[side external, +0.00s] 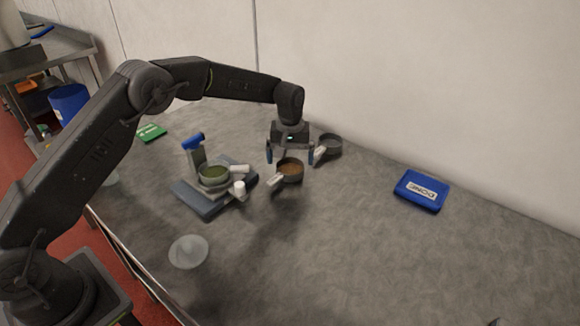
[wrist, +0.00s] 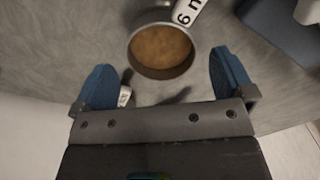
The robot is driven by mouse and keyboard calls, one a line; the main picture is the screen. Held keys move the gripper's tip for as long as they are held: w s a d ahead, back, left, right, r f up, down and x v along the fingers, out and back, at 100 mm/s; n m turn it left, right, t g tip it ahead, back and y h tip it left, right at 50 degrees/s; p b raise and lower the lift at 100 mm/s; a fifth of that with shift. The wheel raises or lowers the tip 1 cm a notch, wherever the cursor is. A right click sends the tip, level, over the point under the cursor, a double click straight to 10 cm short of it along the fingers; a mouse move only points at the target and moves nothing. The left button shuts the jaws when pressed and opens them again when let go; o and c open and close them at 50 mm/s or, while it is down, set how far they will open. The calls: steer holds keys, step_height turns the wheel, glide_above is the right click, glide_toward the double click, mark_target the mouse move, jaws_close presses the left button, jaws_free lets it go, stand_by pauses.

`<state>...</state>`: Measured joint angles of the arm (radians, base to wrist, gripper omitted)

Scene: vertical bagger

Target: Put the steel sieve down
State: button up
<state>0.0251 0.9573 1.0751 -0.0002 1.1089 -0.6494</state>
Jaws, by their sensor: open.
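My gripper (side external: 290,158) is open, its two blue fingers pointing down just behind a round metal vessel with brown contents (side external: 289,172). In the wrist view my gripper (wrist: 162,76) has nothing between its fingers, and the brown-filled vessel (wrist: 162,72) lies just beyond them, its labelled handle (wrist: 188,12) pointing away. An empty-looking grey round vessel (side external: 329,141) stands behind the right finger, its pale handle (side external: 320,154) close to that finger. A vessel with green contents (side external: 213,175) is at the left. I cannot tell for sure which of these is the steel sieve.
The green-filled vessel is on a dark blue-grey device (side external: 203,204) with a blue-topped post (side external: 193,142). A small white cylinder (side external: 239,188) stands beside it. A translucent disc (side external: 188,252), a green sign (side external: 151,132) and a blue DONE box (side external: 422,190) lie apart.

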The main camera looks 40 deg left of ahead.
mark_target(290, 173)
steer(key=s+r+m+t, duration=0.1)
steer(key=s+r, duration=0.3)
steer(key=r, duration=0.5)
steer(key=s+r+m+t, duration=0.1)
steer(key=s+r, duration=0.3)
steer(key=r, duration=0.6)
steer(key=s+a+r+m+t, duration=0.15)
steer(key=s+r, duration=0.35)
steer(key=s, duration=0.5)
steer(key=s+f+m+t, duration=0.1)
steer(key=s+f+m, duration=0.1)
steer(key=s, duration=0.7)
steer(key=s+f+m+t, duration=0.1)
steer(key=s+f, duration=0.1)
steer(key=s, duration=0.8)
steer(key=shift+s+m, duration=0.15)
steer(key=shift+m, duration=0.2)
